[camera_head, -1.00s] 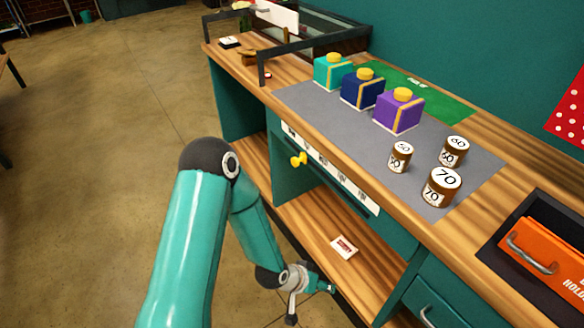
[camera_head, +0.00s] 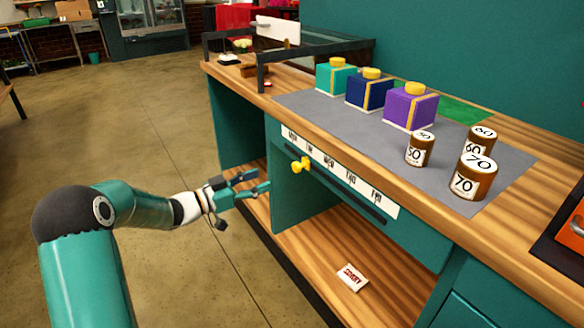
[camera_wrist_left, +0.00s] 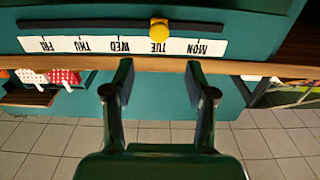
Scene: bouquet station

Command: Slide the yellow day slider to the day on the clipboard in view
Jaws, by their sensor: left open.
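The yellow day slider (camera_head: 300,165) is a knob on a dark slot under the white day strip (camera_head: 338,172) on the teal bench front. The strip reads MON to FRI. The slider shows in the wrist view (camera_wrist_left: 158,30) at TUE, where the strip (camera_wrist_left: 100,46) appears upside down. My left gripper (camera_head: 264,181) is open and empty, left of the knob and apart from it. In the wrist view its fingers (camera_wrist_left: 160,78) are spread below the strip, with the knob beyond the gap. I cannot make out a clipboard with a readable day. My right gripper is not in view.
The bench top holds teal, navy and purple boxes (camera_head: 410,106) with yellow lids, and brown numbered jars (camera_head: 474,177) on a grey mat (camera_head: 330,118). A small red-and-white card (camera_head: 352,277) lies on the lower shelf. The floor left of the bench is clear.

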